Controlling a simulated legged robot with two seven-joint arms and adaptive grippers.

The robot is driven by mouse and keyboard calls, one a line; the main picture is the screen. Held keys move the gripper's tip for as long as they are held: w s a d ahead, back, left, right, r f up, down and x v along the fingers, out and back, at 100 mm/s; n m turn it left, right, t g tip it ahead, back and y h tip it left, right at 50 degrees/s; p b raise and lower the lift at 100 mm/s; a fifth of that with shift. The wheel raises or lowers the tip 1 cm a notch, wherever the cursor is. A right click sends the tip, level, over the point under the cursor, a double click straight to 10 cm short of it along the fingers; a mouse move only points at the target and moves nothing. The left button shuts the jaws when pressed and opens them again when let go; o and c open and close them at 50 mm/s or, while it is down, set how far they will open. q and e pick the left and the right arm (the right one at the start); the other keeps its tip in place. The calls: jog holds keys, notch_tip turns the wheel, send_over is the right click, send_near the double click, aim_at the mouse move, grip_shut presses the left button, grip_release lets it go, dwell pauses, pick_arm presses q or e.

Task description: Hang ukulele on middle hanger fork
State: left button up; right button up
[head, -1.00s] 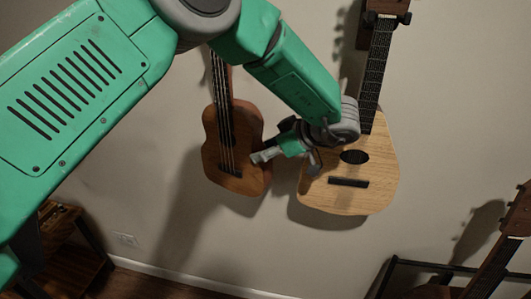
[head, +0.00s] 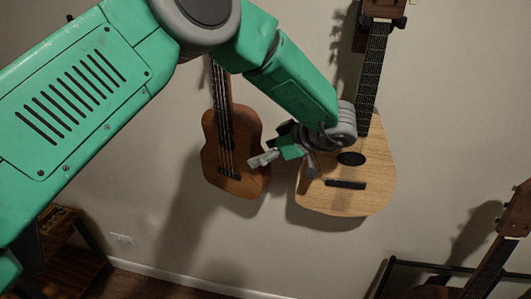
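The ukulele (head: 222,171), small and brown, is upright against the wall left of centre in the head view. My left arm hides the top of its neck and any hanger fork there, so I cannot tell how it is held. My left gripper (head: 283,166) is in front of the gap between the ukulele's body and a larger pale guitar (head: 362,193). Its fingers are spread, with nothing visible between them. One fingertip overlaps the ukulele's right edge in the picture; I cannot tell whether they touch. My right gripper is out of view.
A black stand (head: 425,265) and another dark-necked instrument (head: 494,266) are at lower right. A wooden shelf (head: 70,262) is at lower left.

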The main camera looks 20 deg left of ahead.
pick_arm(q)
jog(key=shift+d+f, duration=0.1)
jog(key=shift+d, duration=0.1)
jog(key=w+v, duration=0.1)
jog(key=v, duration=1.1)
jog(key=shift+s, duration=0.5)
